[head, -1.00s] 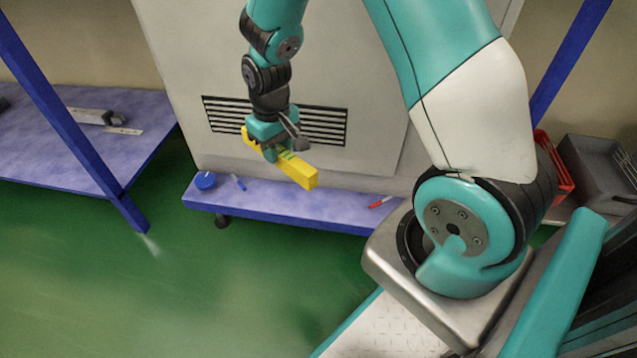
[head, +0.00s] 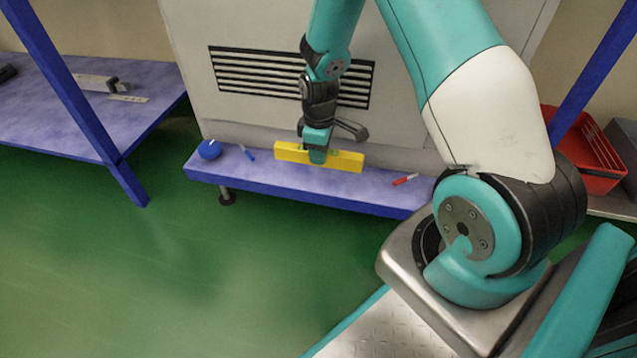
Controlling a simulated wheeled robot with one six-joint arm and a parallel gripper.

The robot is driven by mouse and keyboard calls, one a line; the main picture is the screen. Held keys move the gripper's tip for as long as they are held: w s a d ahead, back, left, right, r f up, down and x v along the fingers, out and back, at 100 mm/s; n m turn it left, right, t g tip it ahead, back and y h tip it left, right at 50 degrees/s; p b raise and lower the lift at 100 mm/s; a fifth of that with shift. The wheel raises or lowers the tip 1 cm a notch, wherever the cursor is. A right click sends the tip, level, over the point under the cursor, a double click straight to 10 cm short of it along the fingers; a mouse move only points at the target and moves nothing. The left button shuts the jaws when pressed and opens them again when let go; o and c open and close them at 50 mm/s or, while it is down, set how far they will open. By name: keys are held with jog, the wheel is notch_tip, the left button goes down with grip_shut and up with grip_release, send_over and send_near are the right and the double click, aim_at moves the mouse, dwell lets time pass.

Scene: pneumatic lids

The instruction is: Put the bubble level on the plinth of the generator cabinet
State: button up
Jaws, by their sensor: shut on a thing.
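The yellow bubble level (head: 346,161) is held at its middle by my gripper (head: 318,158), which is shut on it. The level lies lengthwise along the plinth (head: 300,186), the blue-edged purple ledge at the foot of the pale generator cabinet (head: 410,105). The level shows over the ledge top, near its back. I cannot tell whether it touches the ledge or hangs slightly above it. The gripper fingers hide part of the level's middle.
A blue round object (head: 209,149) and a blue marker (head: 246,153) lie on the ledge's left end. A red marker (head: 405,179) lies to the right. A red crate (head: 590,160) stands at right. A purple workbench (head: 70,125) is at left.

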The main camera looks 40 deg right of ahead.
aim_at(319, 183)
notch_tip(319, 183, down, 8)
jog(key=b, duration=0.3)
jog(key=shift+r+b, duration=0.15)
jog(key=shift+b, duration=0.2)
jog(key=shift+r, duration=0.15)
jog(key=o, duration=1)
